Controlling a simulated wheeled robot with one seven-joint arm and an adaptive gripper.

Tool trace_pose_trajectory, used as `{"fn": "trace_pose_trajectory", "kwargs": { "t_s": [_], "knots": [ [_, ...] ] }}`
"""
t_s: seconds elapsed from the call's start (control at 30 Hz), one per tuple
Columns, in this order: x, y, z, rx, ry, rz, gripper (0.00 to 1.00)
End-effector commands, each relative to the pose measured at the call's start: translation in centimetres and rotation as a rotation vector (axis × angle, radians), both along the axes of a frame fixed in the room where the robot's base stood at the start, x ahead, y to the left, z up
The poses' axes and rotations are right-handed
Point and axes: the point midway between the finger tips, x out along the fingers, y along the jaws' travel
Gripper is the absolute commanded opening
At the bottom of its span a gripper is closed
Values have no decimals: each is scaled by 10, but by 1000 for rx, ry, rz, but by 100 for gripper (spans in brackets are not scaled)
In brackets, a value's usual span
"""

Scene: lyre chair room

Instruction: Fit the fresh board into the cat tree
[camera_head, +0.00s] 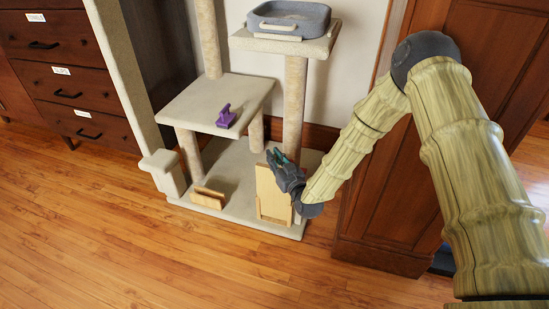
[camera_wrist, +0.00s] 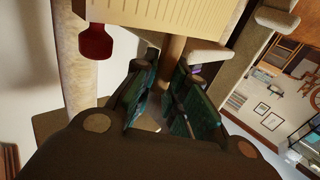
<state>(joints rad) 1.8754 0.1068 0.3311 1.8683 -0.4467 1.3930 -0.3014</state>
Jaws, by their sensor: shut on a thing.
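The cat tree (camera_head: 228,103) stands against the wall, with beige carpeted platforms and posts. A pale wooden board (camera_head: 270,188) stands nearly upright at the front right of its base (camera_head: 235,218). My gripper (camera_head: 277,158) is at the upper right of this board and shut on it; the exact grip is partly hidden. In the wrist view, my gripper (camera_wrist: 168,103) shows dark green finger pads with a narrow gap, and a pale ridged panel (camera_wrist: 180,12) lies beyond them. A low wooden holder (camera_head: 208,198) sits at the base's front left.
A purple object (camera_head: 226,116) lies on the middle platform. A grey bed (camera_head: 289,18) sits on the upper right platform. Drawers (camera_head: 65,85) stand at left. The front floor (camera_head: 140,250) is clear.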

Motion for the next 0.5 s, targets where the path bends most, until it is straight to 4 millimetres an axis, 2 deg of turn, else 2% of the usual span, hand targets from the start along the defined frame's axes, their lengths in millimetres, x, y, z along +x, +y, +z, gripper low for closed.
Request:
{"fn": "trace_pose_trajectory", "kwargs": {
  "t_s": [0.5],
  "knots": [
    [0, 0, -10, 0, -1, 0, 0]
  ]
}}
